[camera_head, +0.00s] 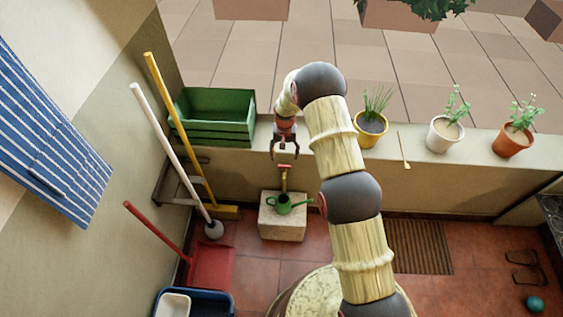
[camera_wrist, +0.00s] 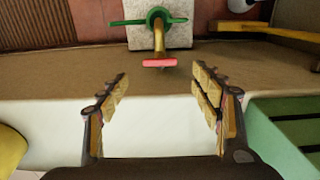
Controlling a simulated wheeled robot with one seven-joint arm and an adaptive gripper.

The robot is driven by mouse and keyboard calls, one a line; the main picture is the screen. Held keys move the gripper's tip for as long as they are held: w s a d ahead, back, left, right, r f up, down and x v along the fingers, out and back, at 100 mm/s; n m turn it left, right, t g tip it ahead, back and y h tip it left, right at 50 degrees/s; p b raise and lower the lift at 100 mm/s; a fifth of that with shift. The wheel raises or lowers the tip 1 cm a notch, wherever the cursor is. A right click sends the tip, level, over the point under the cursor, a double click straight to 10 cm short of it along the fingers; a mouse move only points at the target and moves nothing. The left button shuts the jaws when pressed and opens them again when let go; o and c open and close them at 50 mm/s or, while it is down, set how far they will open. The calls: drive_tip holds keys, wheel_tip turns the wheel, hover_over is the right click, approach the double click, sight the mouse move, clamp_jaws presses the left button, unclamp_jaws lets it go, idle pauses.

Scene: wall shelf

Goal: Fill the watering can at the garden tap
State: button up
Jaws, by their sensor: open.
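The green watering can (camera_head: 284,205) stands upright on a pale stone block (camera_head: 282,226) against the low wall, with its spout toward the right. The brass tap (camera_head: 284,181) with a red handle (camera_head: 284,167) is on the wall just above the can. My gripper (camera_head: 285,158) is over the wall top, close to the handle. In the wrist view my gripper (camera_wrist: 161,85) is open and empty, and the red handle (camera_wrist: 158,63) shows beyond the fingertips, apart from them. The can (camera_wrist: 157,18) is partly hidden behind the tap there. I cannot see any water.
A green crate (camera_head: 212,117) stands on the ledge left of my gripper. Potted plants, the nearest in a yellow pot (camera_head: 371,129), stand to the right. A yellow-handled broom (camera_head: 178,125) and a white pole (camera_head: 165,145) lean at the left. The ledge between crate and pots is partly blocked by my arm.

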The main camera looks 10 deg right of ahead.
sight(284, 167)
wheel_tip(284, 167, down, 7)
drive_tip(key=shift+f+b, duration=0.1)
drive_tip(key=shift+b, duration=0.7)
drive_tip(key=shift+c, duration=0.5)
drive_tip(key=c, duration=1.1)
